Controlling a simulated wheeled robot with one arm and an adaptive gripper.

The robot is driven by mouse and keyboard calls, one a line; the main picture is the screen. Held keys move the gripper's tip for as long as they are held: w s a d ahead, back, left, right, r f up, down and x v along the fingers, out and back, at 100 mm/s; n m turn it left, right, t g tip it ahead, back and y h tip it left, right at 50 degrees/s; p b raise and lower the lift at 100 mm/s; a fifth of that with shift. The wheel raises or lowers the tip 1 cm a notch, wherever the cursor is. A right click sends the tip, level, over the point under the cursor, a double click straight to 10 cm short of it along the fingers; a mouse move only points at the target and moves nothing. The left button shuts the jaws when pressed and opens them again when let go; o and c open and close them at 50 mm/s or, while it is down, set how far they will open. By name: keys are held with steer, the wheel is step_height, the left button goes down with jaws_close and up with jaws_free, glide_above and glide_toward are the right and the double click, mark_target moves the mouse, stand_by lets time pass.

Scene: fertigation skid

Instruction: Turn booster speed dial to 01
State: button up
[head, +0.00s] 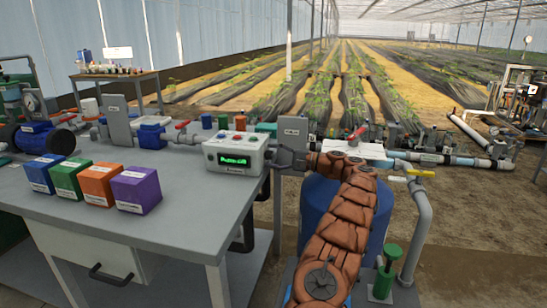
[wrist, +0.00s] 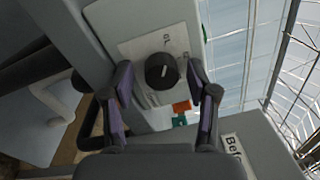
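A round black dial (wrist: 162,71) with a pale pointer line sits on a white label plate (wrist: 140,50) in the wrist view. The plate is on a grey housing, and its lettering is too small and cut off to read. My gripper (wrist: 160,82) is open, with one finger on each side of the dial and visible gaps between fingers and dial. I cannot tell how near the fingertips are in depth. In the head view my arm reaches toward a grey box (head: 292,132) beside the bench; the dial cannot be made out there.
A control box (head: 252,150) with a green lit display (head: 235,161) stands at the bench's right corner. Coloured boxes, including a purple one (head: 136,190), stand on the bench (head: 120,235). A blue tank (head: 313,205) and a grey pipe (head: 420,220) are close to my arm.

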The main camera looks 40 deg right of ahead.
steer(key=v, duration=1.2)
steer(key=shift+f, duration=0.1)
stand_by(0.5)
